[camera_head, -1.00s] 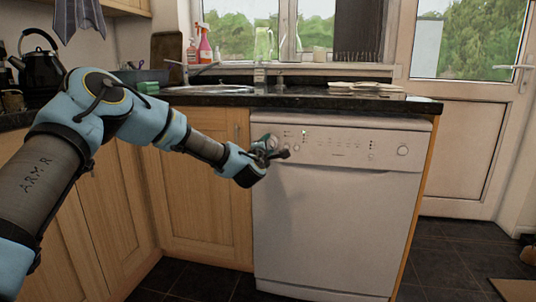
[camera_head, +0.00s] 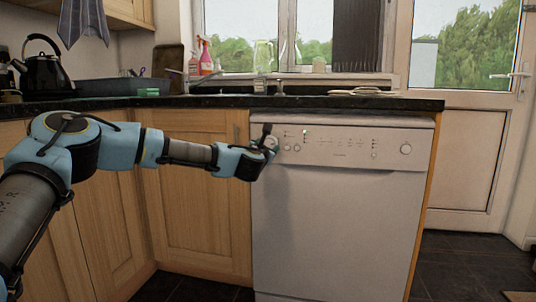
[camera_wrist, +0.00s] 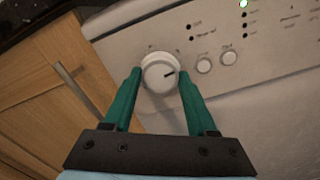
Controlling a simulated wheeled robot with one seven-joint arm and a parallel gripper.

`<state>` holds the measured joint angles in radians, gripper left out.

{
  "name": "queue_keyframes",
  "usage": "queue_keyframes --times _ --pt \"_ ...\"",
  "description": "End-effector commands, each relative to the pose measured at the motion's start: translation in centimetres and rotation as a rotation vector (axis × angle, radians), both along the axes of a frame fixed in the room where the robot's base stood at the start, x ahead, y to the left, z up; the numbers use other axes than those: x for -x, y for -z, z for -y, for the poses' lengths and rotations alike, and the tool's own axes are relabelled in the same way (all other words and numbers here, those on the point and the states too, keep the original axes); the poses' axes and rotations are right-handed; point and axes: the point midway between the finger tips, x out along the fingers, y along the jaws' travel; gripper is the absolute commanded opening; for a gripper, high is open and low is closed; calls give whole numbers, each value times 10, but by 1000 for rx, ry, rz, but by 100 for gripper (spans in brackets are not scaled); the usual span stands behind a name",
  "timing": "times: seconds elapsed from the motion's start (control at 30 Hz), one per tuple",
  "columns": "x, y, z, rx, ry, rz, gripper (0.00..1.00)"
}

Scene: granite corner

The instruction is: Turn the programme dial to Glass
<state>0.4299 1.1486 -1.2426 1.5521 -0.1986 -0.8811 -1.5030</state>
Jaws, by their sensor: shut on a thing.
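The programme dial (camera_wrist: 158,75) is a round white knob with a dark pointer mark, at the left end of the dishwasher's control panel (camera_head: 340,146). In the wrist view the mark points right and slightly up. My gripper (camera_wrist: 159,80) has its two green fingers shut on the dial, one on either side. In the head view my gripper (camera_head: 271,143) reaches the panel's left end from the left and hides most of the dial. The labels around the dial are too small to read.
The white dishwasher (camera_head: 335,225) stands under the dark granite worktop (camera_head: 310,102). Two small round buttons (camera_wrist: 216,61) and a lit green lamp (camera_wrist: 243,4) are right of the dial. A wooden cupboard door (camera_head: 205,210) with a handle is to the left. The worktop edge is just above the panel.

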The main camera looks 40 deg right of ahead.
Motion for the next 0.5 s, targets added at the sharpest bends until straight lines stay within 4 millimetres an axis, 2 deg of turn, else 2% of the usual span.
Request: queue_keyframes --times 0.03,0.5 --pt "-2 5 -1 23 -3 -38 2" --pt "-1 3 0 176 -2 -279 2"
